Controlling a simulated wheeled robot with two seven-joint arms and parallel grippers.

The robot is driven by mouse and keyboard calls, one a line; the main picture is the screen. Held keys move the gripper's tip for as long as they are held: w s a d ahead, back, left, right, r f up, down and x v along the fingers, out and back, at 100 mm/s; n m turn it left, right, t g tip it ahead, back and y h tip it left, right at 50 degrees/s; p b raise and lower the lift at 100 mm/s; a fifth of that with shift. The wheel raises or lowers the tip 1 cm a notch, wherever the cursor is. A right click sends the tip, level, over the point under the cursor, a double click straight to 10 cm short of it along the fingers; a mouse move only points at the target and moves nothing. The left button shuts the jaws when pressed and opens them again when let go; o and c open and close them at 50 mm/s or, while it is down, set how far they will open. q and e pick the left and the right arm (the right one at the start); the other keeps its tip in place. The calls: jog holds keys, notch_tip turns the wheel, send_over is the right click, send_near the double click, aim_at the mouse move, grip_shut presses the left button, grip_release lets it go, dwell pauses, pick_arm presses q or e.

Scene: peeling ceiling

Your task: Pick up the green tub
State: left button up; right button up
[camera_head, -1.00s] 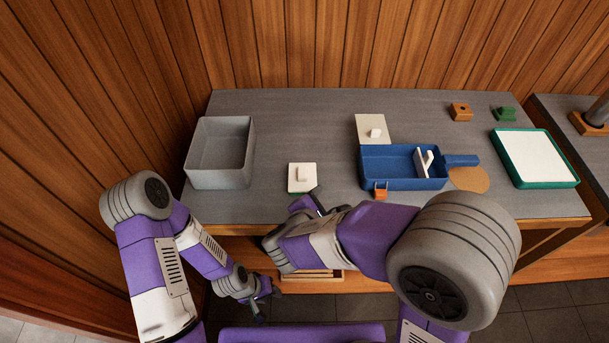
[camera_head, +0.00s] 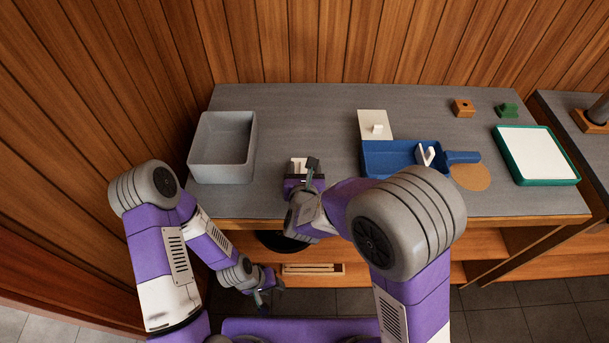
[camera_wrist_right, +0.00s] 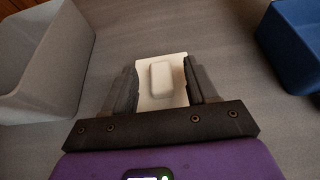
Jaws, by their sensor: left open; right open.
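A shallow green tub-like box (camera_head: 571,181) with a flat white top lies at the right of the table. A small white square piece (camera_wrist_right: 177,101) with a raised white block on it lies near the front of the table, left of centre; whether it has green sides is hidden now. My right gripper (camera_head: 303,174) is open, and in the right wrist view (camera_wrist_right: 166,88) its fingers stand either side of the block, without visible grip. My left gripper (camera_head: 264,291) is open and empty, low in front of the table.
A grey open bin (camera_head: 223,172) stands left of the right gripper. A blue tray (camera_head: 379,163) with a white piece and a handle stands to its right.

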jog(key=shift+w+f, duration=0.25)
jog(key=shift+w, duration=0.35)
grip_shut()
jog(key=shift+r, duration=0.1)
jog(key=shift+r, duration=0.1)
